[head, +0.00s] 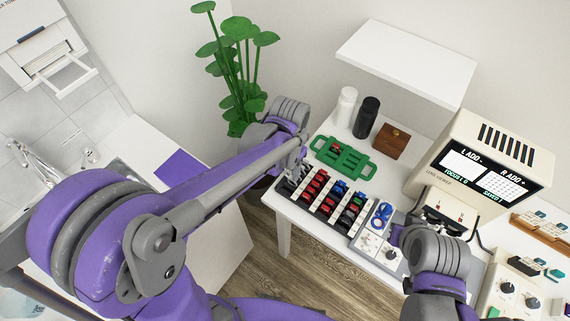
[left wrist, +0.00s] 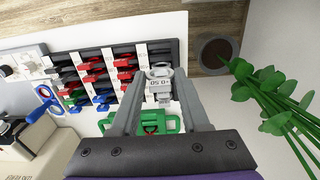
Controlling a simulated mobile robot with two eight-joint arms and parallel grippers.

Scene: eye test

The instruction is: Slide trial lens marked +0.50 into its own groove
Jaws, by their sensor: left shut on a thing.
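My left gripper (left wrist: 160,80) is shut on the trial lens marked +0.50 (left wrist: 159,73), a pale ring with a white tag whose print reads upside down in the left wrist view. The lens is between the fingertips at the end row of the black lens rack (left wrist: 178,50). I cannot tell whether it touches a groove. In the head view my left gripper (head: 297,168) reaches the rack's left end, and the lens is not clear there. The rack holds red, blue, green and black lenses beside white label strips. My right arm's end is at lower right; its fingers cannot be made out.
A green tray (head: 341,158) with handles lies just behind the rack. A white bottle (head: 346,107), a black bottle (head: 366,118) and a brown box (head: 390,141) stand behind it. The lens viewer (head: 480,165) is at right, a plant (head: 240,60) at the back left.

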